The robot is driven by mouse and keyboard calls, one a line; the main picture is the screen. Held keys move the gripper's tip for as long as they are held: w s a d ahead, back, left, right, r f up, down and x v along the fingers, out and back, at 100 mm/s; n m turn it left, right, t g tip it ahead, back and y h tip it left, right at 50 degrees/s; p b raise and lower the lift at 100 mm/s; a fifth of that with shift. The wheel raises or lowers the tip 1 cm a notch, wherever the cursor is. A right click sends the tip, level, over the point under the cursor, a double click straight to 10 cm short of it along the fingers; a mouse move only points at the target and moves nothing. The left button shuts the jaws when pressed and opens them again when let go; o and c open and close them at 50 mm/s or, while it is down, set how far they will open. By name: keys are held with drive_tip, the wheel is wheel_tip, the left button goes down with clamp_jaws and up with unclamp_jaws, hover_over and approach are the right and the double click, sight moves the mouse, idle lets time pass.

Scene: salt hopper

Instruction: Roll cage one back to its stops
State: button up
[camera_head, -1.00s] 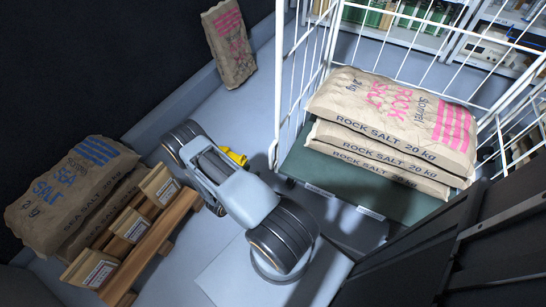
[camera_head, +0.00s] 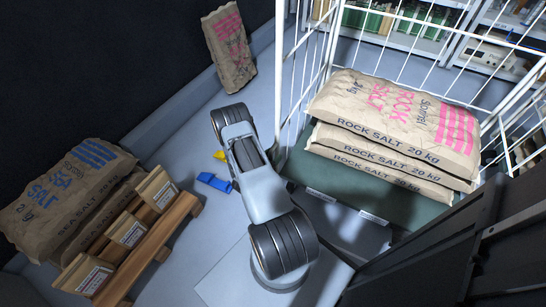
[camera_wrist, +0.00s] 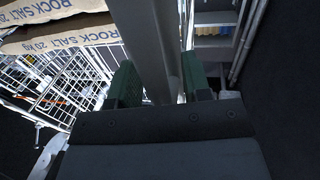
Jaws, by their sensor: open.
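A white wire roll cage (camera_head: 300,168) with a green deck stands right of centre in the head view. It carries a stack of rock salt sacks (camera_head: 392,125). Its mesh also shows at the left of the wrist view (camera_wrist: 50,85). My arm is beside the cage's left edge; my gripper is hidden in the head view. In the wrist view my gripper (camera_wrist: 161,85) is open, with green-padded fingers either side of a grey bar. I cannot tell whether they touch it or which part it is. Any stops cannot be made out for certain.
A blue piece (camera_head: 214,182) and a yellow piece (camera_head: 220,155) lie on the floor left of my arm. A sack (camera_head: 229,48) leans at the back wall. Sea salt sacks (camera_head: 70,190) and a wooden rack with boxes (camera_head: 150,240) stand left. Shelves (camera_head: 410,45) stand behind the cage.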

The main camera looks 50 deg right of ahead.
drive_tip(key=shift+d, duration=0.15)
clamp_jaws()
idle(0.4)
